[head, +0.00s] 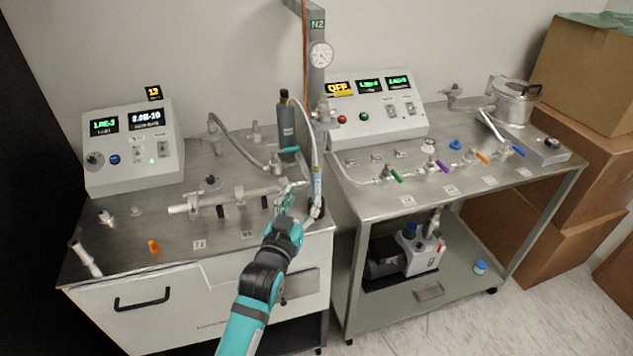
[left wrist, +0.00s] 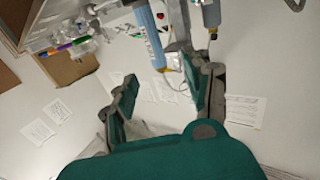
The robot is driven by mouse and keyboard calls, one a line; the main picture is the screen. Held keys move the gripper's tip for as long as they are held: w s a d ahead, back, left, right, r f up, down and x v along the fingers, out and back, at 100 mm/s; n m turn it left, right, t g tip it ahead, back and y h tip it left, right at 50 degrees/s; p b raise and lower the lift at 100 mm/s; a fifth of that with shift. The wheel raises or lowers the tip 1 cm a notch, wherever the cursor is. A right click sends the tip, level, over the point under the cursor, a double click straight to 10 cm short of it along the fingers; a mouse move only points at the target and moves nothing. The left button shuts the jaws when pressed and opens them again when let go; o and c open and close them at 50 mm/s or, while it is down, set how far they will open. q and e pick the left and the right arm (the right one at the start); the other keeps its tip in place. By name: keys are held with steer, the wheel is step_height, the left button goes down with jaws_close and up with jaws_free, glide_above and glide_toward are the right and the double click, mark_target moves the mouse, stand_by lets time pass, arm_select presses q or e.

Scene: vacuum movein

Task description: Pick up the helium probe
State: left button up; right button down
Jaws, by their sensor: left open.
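The helium probe (head: 317,187) looks like a slim blue wand with an orange band and a pale hose. In the left wrist view the blue probe body (left wrist: 150,36) shows at the top, beyond the fingers. My left gripper (head: 286,196) is just left of the probe in the head view. In the left wrist view the gripper (left wrist: 167,90) has its fingers spread, with nothing clearly between them. My right gripper is not in view.
A dark gas bottle (head: 286,122) and a grey N2 column (head: 317,75) stand behind the probe. A metal tube assembly (head: 230,199) lies left of the gripper. The right bench (head: 375,208) carries valves with colored handles. A control box (head: 130,148) stands at the left.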

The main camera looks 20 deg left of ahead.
mark_target(315, 180)
arm_select(q)
steer(key=w, duration=0.4)
steer(key=shift+w+p, duration=0.3)
steer(key=shift+p, duration=0.05)
steer(key=w, duration=0.1)
steer(key=w+p, duration=0.1)
steer(key=w, duration=0.2)
steer(key=shift+w+d+f, duration=0.1)
steer(key=shift+w+d, duration=0.15)
steer(key=shift+w+f+p, duration=0.1)
steer(key=shift+w+p, duration=0.2)
steer(key=shift+w, duration=0.1)
jaws_close()
